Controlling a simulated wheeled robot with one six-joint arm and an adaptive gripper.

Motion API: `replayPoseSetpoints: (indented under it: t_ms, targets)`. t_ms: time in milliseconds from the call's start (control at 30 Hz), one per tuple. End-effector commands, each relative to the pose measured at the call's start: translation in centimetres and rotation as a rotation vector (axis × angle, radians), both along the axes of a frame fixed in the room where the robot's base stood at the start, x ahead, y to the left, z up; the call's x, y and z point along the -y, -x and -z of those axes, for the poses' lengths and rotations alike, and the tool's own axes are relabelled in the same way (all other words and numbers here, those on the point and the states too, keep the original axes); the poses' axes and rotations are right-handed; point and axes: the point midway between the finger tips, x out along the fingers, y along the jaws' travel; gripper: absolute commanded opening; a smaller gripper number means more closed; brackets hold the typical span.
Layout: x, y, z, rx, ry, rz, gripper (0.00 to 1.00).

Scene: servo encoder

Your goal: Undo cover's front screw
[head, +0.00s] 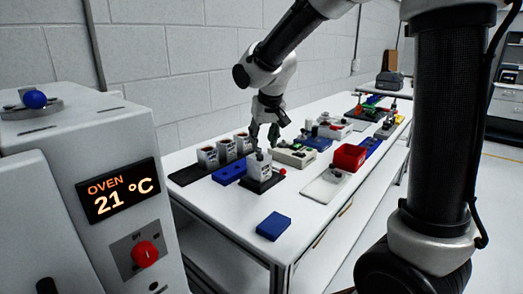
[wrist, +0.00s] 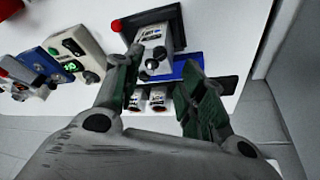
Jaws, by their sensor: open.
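A white labelled unit (head: 259,167) stands on a black base near the front of the bench, with a red knob on the base beside it. In the wrist view the unit (wrist: 155,38) lies ahead of and between my fingers, with dark round knob-like parts (wrist: 152,65) at its near end. I cannot tell which of these is the cover's front screw. My gripper (head: 264,141) is open and empty, pointing down just above the unit. Its fingers also show in the wrist view (wrist: 163,68), apart, with no clear contact on the unit.
Several white containers (head: 207,155) stand on a black mat behind, beside a blue tray (head: 229,173). A cream device (head: 295,157), a red bin (head: 349,157) and a white plate (head: 325,188) lie to the right. A blue block (head: 273,226) sits at the front. The oven (head: 130,190) stands left.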

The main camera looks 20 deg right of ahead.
Motion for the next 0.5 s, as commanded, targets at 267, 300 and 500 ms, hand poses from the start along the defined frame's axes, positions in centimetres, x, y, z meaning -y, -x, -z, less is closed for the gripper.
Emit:
replayPoseSetpoints:
  t_ms: [267, 300, 500]
  targets:
    - [0.0, 1.8, -4.4, 0.001, 0.0, 0.001, 0.41]
    - [0.1, 1.9, -4.7, 0.001, 0.0, 0.001, 0.41]
    - [0.1, 2.2, -5.1, -0.001, 0.0, 0.001, 0.41]
